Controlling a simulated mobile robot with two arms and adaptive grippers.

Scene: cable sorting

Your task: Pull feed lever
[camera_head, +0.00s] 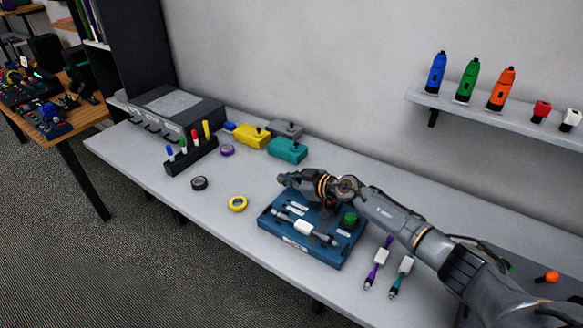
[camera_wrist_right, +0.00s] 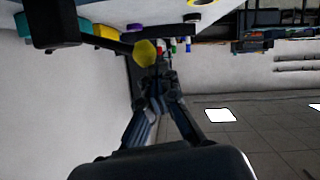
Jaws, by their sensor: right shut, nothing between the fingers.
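My right gripper (camera_head: 287,179) reaches in from the right in the head view, above the back left part of a blue fixture (camera_head: 268,227). It is shut and empty; in the right wrist view its fingers (camera_wrist_right: 163,78) are together. In that view a yellow knob (camera_wrist_right: 145,53) on a dark rod (camera_wrist_right: 104,38) from a dark block (camera_wrist_right: 55,20) looks lever-like. It appears beside the fingertips; I cannot tell whether they touch. I cannot make out this knob in the head view. On the fixture lie a cable with a white block (camera_head: 303,227) and a green knob (camera_head: 350,218).
Two tape rolls, yellow (camera_head: 238,203) and black (camera_head: 199,183), lie left of the fixture. Yellow (camera_head: 250,137) and teal (camera_head: 288,150) boxes stand behind. Purple (camera_head: 377,262) and teal-ended (camera_head: 401,274) cables lie right. An orange knob (camera_head: 546,277) shows far right. The table's front left is clear.

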